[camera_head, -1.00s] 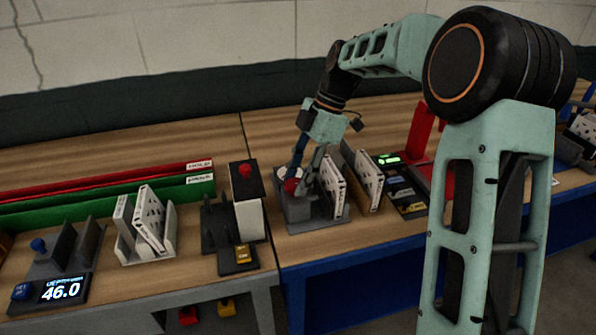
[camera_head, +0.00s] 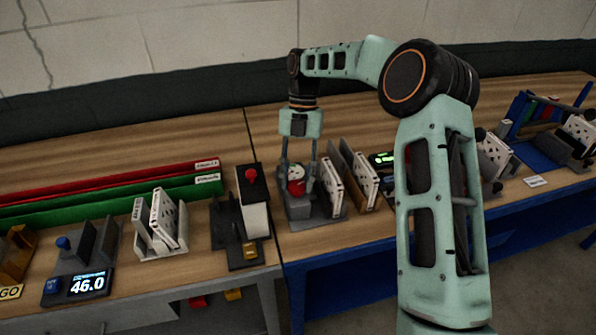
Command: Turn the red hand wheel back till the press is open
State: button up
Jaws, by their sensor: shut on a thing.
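The red hand wheel (camera_head: 296,187) sits at the left end of a grey press (camera_head: 301,212) on the right-hand bench. My gripper (camera_head: 298,180) comes down from above with its fingers on either side of the wheel and is shut on it. A white patterned filter (camera_head: 331,185) stands upright in the press, to the right of the wheel. The fingers hide part of the wheel, and I cannot tell how wide the press is open.
More white filters stand in a rack (camera_head: 158,246) at the left and just right of the press (camera_head: 367,185). A black stand with a red button (camera_head: 251,174) is close on the left. A display reading 46.0 (camera_head: 87,284) stands at the far left.

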jog(key=n+p, duration=0.1)
jog(key=n, duration=0.1)
jog(key=n+h+p, duration=0.1)
jog(key=n+p, duration=0.1)
jog(key=n+h+p, duration=0.1)
jog(key=n, duration=0.1)
jog(key=shift+a+r, duration=0.15)
jog(key=shift+a, duration=0.1)
jog(key=shift+s+a+n+t+h+p, duration=0.1)
jog(key=shift+n+t+h+p, duration=0.3)
jog(key=shift+n+p, duration=0.65)
jog(key=shift+n+t+h+p, duration=0.2)
jog(key=shift+n+h+p, duration=0.35)
jog(key=shift+n, duration=1.2)
jog(key=o, duration=1.1)
jog(key=shift+f, duration=0.2)
jog(key=shift+r, duration=0.1)
jog(key=shift+v, duration=3.7)
